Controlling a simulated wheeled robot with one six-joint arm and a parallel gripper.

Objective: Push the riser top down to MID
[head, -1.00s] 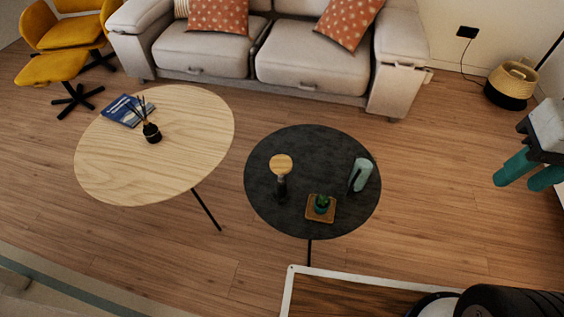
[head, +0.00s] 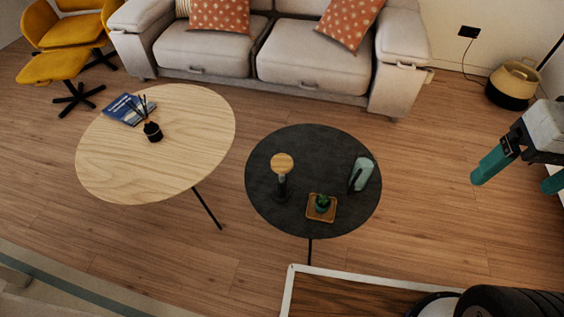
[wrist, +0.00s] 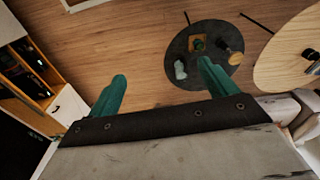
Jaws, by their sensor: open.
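The riser (head: 281,172) stands upright on the round black table (head: 345,208), left of the table's middle. It has a round wooden top on a dark post. Any height marks are too small to read. My gripper (head: 520,176) is at the right edge of the head view, well to the right of the black table and apart from the riser. Its teal fingers are spread, with nothing between them. In the wrist view my gripper (wrist: 160,88) is open, and the riser (wrist: 235,57) shows beyond the right finger, partly dark and small.
On the black table, a teal-and-white object (head: 361,174) stands right of the riser, and a small plant on a wooden tray (head: 330,216) sits in front. A wooden table (head: 180,165) is at left, a sofa (head: 310,68) behind. Floor right of the black table is clear.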

